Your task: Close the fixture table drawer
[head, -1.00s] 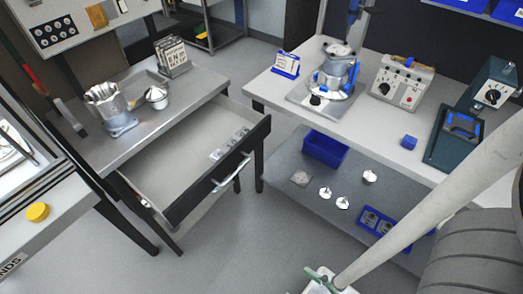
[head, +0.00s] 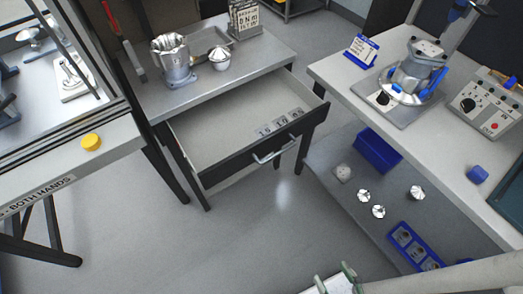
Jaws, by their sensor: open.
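The fixture table (head: 262,78) has a grey metal top and stands in the upper middle of the head view. Its drawer (head: 215,132) is pulled well out, with a dark front (head: 232,160) and a silver bar handle (head: 275,150). Several small light pieces (head: 280,122) lie inside near the front. My gripper (head: 337,281) is at the bottom edge, partly cut off by the frame, with greenish finger parts. It is open, apart from the drawer and well in front of the handle.
A workbench (head: 330,68) with a clamped housing (head: 412,75) stands right. Its lower shelf (head: 330,150) holds a blue bin (head: 377,152) and several small metal parts. A bench with a yellow button (head: 91,142) is left. The floor (head: 200,240) before the drawer is clear.

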